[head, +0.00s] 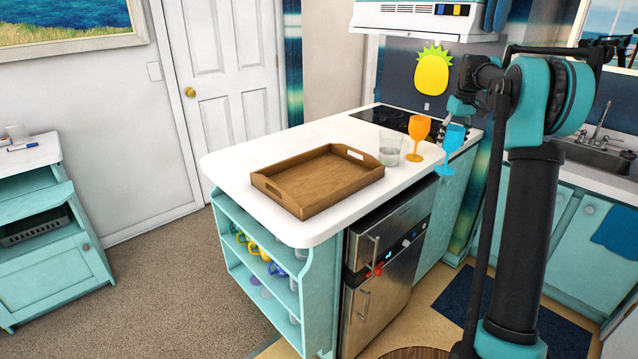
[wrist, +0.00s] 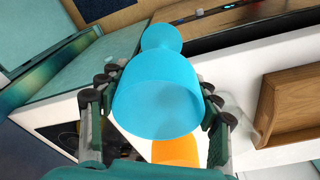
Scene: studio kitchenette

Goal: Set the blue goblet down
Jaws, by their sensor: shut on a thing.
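The blue goblet (head: 453,138) is upright in the head view, at the right part of the white counter's (head: 240,162) front edge. My gripper (head: 459,115) is shut on its bowl. In the wrist view the fingers (wrist: 158,90) stand on both sides of the blue goblet (wrist: 155,100), whose foot points toward the top of the picture. In the head view the foot overlaps the counter's front edge and the cabinet front; I see no contact under it. An orange goblet (head: 417,137) stands on the counter just left of it, partly hidden in the wrist view (wrist: 175,150).
A clear glass (head: 389,150) stands left of the orange goblet. A wooden tray (head: 317,207) lies farther left on the counter. A dark cooktop (head: 385,116) is behind the goblets. Bare white counter lies between the tray and the front edge.

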